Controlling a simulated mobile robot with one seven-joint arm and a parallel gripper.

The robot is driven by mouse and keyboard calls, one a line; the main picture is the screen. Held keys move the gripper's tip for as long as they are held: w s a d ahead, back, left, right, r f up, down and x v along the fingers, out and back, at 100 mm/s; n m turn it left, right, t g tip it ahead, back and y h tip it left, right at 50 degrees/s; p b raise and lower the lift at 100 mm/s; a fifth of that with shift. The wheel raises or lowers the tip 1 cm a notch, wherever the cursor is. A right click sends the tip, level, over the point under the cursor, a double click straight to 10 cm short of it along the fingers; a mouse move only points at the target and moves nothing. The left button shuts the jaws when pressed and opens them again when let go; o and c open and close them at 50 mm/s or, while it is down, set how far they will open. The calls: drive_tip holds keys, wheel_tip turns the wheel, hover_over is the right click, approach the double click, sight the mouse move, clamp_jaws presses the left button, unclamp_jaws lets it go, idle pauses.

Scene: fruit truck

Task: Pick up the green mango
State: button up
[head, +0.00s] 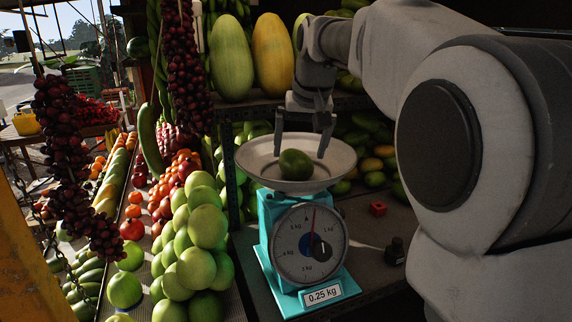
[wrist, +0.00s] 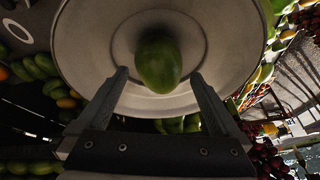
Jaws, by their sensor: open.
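The green mango (head: 296,164) lies in the pan (head: 258,165) of a turquoise scale (head: 283,243). My gripper (head: 302,148) is above the pan, fingers pointing down and open, with nothing between them in the head view. The fingertips are close to the mango, one on its left and one on its right in the picture. In the wrist view the mango (wrist: 158,62) lies near the pan's middle, just beyond my open fingertips (wrist: 158,76). I cannot tell whether a finger touches it. The scale display (head: 322,294) reads 0.25 kg.
Green apples (head: 200,225) are piled left of the scale. Dark grape bunches (head: 185,60) hang at the left. Large melons (head: 231,57) stand on a shelf behind. More mangoes (head: 372,165) lie behind the pan. A red block (head: 378,208) and a dark knob-like object (head: 395,251) are on the right.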

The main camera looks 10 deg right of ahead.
sight(298, 154)
drive_tip(key=x, duration=0.5)
drive_tip(key=shift+w+r+p, duration=0.15)
drive_tip(key=shift+p, duration=0.2)
